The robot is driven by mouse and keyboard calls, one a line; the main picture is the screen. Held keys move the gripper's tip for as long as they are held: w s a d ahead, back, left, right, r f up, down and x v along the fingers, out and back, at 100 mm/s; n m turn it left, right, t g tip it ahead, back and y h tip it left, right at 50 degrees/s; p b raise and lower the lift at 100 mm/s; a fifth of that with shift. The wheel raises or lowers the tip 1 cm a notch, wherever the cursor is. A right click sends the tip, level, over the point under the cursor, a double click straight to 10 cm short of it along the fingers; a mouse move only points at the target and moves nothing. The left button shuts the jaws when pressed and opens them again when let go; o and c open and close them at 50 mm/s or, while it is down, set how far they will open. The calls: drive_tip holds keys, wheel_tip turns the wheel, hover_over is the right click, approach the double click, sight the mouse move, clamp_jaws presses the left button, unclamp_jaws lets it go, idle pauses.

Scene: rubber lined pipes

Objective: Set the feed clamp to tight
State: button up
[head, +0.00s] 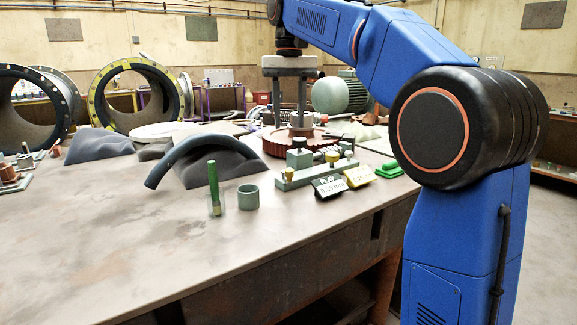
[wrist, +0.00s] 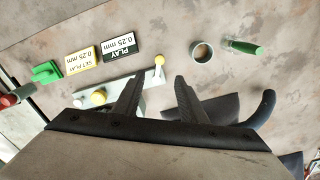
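No part is labelled as the feed clamp. A grey-green fixture (head: 315,175) with yellow knobs stands near the bench's right edge; it also shows in the wrist view (wrist: 152,77). I cannot read a tight or loose setting. My gripper (head: 288,125) points down above the bench, behind the fixture in the head view. Its fingers (wrist: 157,82) are apart with nothing held between them, and they hide part of the fixture in the wrist view.
A black card (head: 328,187) and a yellow card (head: 359,176), both reading 0.25 mm, stand beside the fixture. A green block (head: 391,168) is to their right. A green-handled tool (head: 213,183), a cup (head: 248,197) and a dark curved liner (head: 170,160) are left. The front-left bench is clear.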

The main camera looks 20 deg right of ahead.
sight(289, 169)
wheel_tip(289, 169, down, 14)
drive_tip(key=shift+r, duration=0.15)
idle(0.3)
drive_tip(key=shift+c, duration=0.7)
clamp_jaws()
